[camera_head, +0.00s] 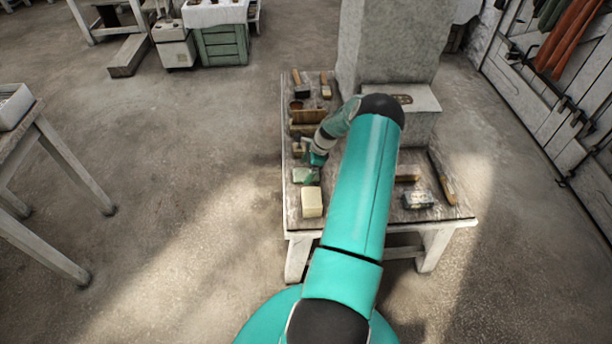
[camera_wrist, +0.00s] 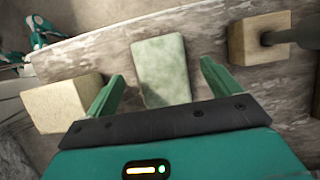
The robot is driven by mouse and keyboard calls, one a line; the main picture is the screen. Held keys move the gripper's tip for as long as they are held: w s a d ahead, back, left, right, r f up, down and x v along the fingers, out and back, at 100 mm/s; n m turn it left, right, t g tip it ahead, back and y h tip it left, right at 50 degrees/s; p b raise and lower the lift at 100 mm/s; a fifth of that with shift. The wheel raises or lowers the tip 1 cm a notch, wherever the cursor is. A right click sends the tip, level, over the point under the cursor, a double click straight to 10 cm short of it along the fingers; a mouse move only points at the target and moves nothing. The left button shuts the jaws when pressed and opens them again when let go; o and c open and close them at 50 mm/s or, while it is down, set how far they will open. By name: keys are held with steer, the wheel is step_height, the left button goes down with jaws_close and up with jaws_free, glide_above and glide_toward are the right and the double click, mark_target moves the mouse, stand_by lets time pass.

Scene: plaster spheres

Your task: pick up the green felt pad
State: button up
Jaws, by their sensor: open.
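The green felt pad (camera_wrist: 161,72) is a pale, mottled green block lying on the worn table top. In the wrist view it lies between and ahead of my gripper's two spread fingers, and neither finger visibly grips it. My gripper (camera_wrist: 160,80) is open and empty. In the head view the pad (camera_head: 304,175) is near the table's left edge, just in front of my gripper (camera_head: 314,160), whose fingers are small and partly hidden there.
A cream block (camera_head: 312,202) sits close to the pad; it also shows in the wrist view (camera_wrist: 64,103). A wooden block with a dark rod (camera_wrist: 258,38) is on the other side.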

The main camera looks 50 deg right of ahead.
steer(key=shift+x, duration=1)
steer(key=shift+f, duration=0.15)
steer(key=c, duration=1.1)
